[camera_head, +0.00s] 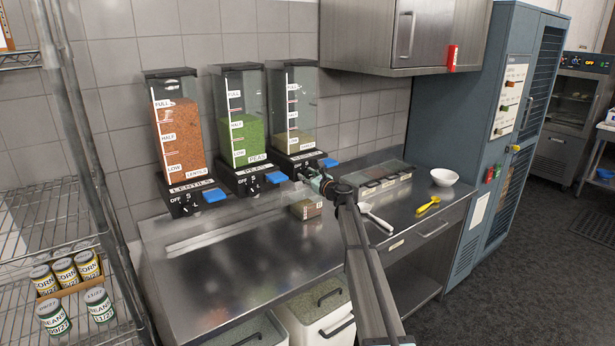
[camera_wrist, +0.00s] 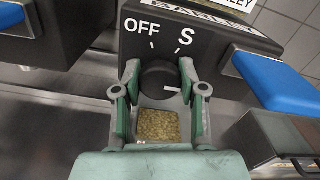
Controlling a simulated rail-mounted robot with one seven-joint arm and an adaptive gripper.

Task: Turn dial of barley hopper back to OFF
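The barley hopper (camera_head: 300,85) is the rightmost of three clear dispensers on the wall, with grain near its LOW mark. My gripper (camera_head: 322,182) is at its black base. In the wrist view, the round black dial (camera_wrist: 159,80) sits between the two fingertips of my gripper (camera_wrist: 160,74). One fingertip is at each side of it, and whether they touch it is unclear. The dial's white mark points right, away from the OFF label (camera_wrist: 141,26) and the S label (camera_wrist: 185,37). Any label to the right of S is hidden behind the right finger.
The lentils hopper (camera_head: 178,130) and peas hopper (camera_head: 240,125) stand left. A blue lever (camera_wrist: 275,82) is right of the dial. A small box (camera_head: 306,209) stands below on the counter. A white scoop (camera_head: 376,217), yellow spoon (camera_head: 428,205) and bowl (camera_head: 444,177) lie right.

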